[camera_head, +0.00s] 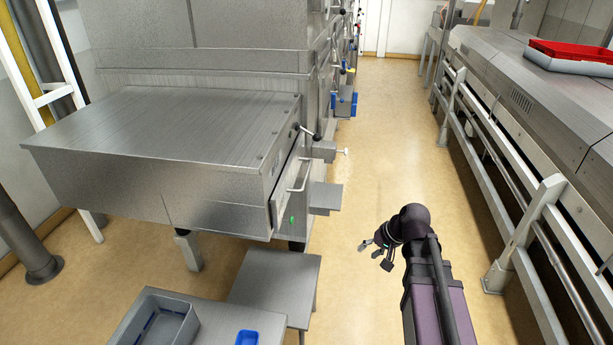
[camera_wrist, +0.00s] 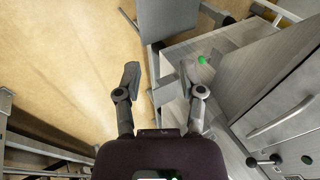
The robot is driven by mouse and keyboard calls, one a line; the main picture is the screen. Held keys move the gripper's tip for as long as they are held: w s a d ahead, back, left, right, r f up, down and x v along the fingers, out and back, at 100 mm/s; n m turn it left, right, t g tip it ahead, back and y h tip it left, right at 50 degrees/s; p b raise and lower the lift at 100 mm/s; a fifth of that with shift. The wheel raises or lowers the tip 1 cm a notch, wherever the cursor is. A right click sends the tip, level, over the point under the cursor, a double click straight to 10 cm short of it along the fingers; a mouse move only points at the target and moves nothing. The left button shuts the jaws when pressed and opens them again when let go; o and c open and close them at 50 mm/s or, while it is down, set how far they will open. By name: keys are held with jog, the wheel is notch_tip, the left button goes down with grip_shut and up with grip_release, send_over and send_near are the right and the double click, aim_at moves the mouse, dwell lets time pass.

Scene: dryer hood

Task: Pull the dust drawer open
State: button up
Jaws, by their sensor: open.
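The dust drawer's likely front (camera_head: 283,197) is a narrow steel panel on the right end of the big steel hood (camera_head: 160,125). A thin bar handle (camera_head: 299,180) sticks out from this end. I cannot tell how far the drawer is out. A bar handle (camera_wrist: 285,118) also shows at the right of the wrist view. My gripper (camera_head: 375,252) is open and empty over the aisle, to the right of the handle and apart from it. In the wrist view my gripper's (camera_wrist: 163,88) two fingers are spread, with grey metal parts beyond them.
A green spot (camera_head: 291,219) sits low on the hood's end. A small steel table (camera_head: 278,282) and a grey bin (camera_head: 158,318) stand at front left. A railed steel machine (camera_head: 540,110) with a red tray (camera_head: 575,52) lines the right. The aisle floor is clear.

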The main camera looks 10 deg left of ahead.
jog(key=w+a+r+m+t+y, duration=0.1)
jog(key=w+a+r+t+y, duration=0.1)
jog(key=w+a+r+y, duration=0.5)
jog(key=m+t+y, duration=0.2)
jog(key=m+t, duration=0.1)
send_near(307, 173)
jog(key=v, duration=0.3)
jog(key=shift+d+b, duration=0.3)
jog(key=shift+b, duration=0.1)
jog(key=shift+a, duration=0.1)
jog(key=x, duration=0.4)
jog(key=b+x, duration=0.1)
jog(key=x, duration=0.4)
jog(key=b+x, duration=0.1)
jog(key=x, duration=0.3)
jog(key=shift+w+a+f, duration=0.1)
jog(key=shift+a+f, duration=0.15)
jog(key=shift+f, duration=0.05)
jog(key=shift+c, duration=0.2)
grip_shut()
